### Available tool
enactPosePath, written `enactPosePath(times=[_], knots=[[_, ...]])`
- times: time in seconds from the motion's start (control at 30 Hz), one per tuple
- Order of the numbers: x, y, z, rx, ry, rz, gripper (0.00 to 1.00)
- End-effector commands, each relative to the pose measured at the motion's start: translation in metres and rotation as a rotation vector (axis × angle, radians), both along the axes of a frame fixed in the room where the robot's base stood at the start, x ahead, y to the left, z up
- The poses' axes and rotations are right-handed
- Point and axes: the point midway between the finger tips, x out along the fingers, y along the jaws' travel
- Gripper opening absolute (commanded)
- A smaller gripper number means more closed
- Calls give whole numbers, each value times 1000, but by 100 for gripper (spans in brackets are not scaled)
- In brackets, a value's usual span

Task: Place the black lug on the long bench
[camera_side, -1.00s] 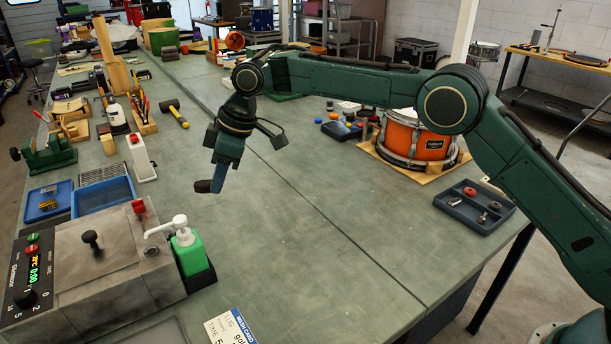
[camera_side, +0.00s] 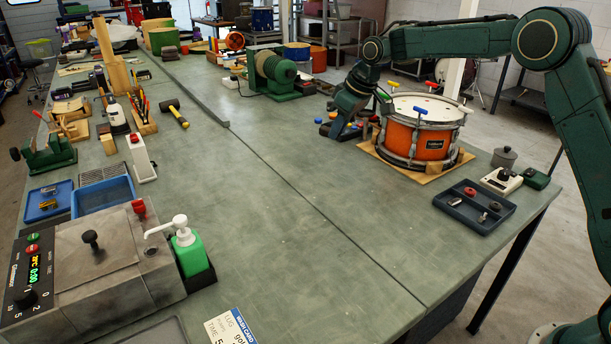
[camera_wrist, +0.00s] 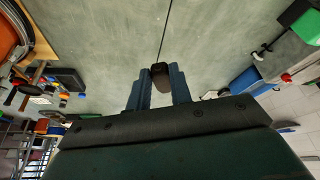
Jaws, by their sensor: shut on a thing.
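The black lug (camera_wrist: 161,78) is between the two blue fingers of my gripper (camera_wrist: 160,88) in the wrist view. My gripper is shut on it and holds it over the grey-green long bench (camera_wrist: 110,45). In the side view my gripper (camera_side: 343,132) is at the left of the orange drum (camera_side: 418,140), and I cannot make out the lug there. The bench (camera_side: 260,215) has a wide bare top with a dark seam along it.
A dark tray (camera_side: 474,207) with small parts lies near the right edge. A green machine (camera_side: 275,75) stands behind my gripper. A grey washer box (camera_side: 105,255) and a green soap bottle (camera_side: 190,255) are at front left. The bench middle is clear.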

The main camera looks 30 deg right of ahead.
Motion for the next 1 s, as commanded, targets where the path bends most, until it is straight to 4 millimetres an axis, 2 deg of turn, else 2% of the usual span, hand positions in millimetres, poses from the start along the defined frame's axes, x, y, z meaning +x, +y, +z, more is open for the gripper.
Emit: enactPosePath(times=[0.27,0.43,1.0], knots=[[-1,-4,-3,1,1,-10,0],[-1,-4,-18,1,4,-10,0],[-2,-3,-123,0,5,-8,0]])
